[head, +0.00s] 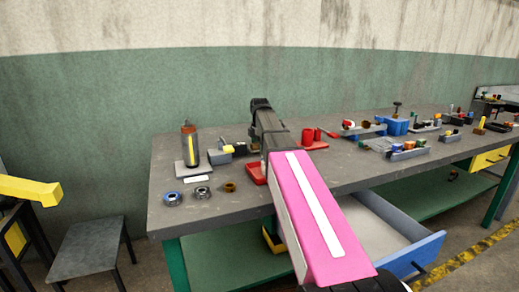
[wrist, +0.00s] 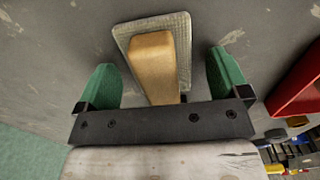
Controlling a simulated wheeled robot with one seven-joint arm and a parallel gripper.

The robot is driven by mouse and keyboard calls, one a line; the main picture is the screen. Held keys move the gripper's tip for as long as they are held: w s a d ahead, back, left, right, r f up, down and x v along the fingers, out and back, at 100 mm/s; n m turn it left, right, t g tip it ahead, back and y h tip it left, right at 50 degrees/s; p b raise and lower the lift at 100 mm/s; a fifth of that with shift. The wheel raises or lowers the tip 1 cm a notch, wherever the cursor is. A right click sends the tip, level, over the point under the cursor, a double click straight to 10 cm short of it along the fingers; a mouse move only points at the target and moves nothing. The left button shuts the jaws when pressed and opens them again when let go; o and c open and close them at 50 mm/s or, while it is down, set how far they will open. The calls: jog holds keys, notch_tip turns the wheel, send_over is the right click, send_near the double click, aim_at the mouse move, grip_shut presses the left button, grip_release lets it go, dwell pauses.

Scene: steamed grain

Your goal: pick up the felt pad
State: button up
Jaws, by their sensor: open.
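The felt pad, a grey textured rectangular pad (wrist: 183,35) with a tan wooden block on top, lies on the grey tabletop in the wrist view. My gripper (wrist: 161,66) is open, with one green finger on each side of the tan block and a gap on both sides. The near end of the block is hidden behind the dark gripper bar. In the head view my gripper reaches down to the bench behind my pink arm link, and I cannot make out the pad clearly there.
A red tray (wrist: 298,85) stands close to the right finger in the wrist view. An open blue drawer (head: 414,252) juts out below.

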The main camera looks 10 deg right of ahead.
jog(key=c, duration=1)
jog(key=shift+c, duration=0.2)
jog(key=shift+r, duration=0.15)
jog(key=shift+r, duration=0.6)
notch_tip(320, 180, up, 2)
jog(key=shift+w+r, duration=0.1)
jog(key=shift+r, duration=0.15)
jog(key=s+a+r, duration=0.7)
jog(key=a, duration=0.2)
jog(key=shift+a, duration=0.2)
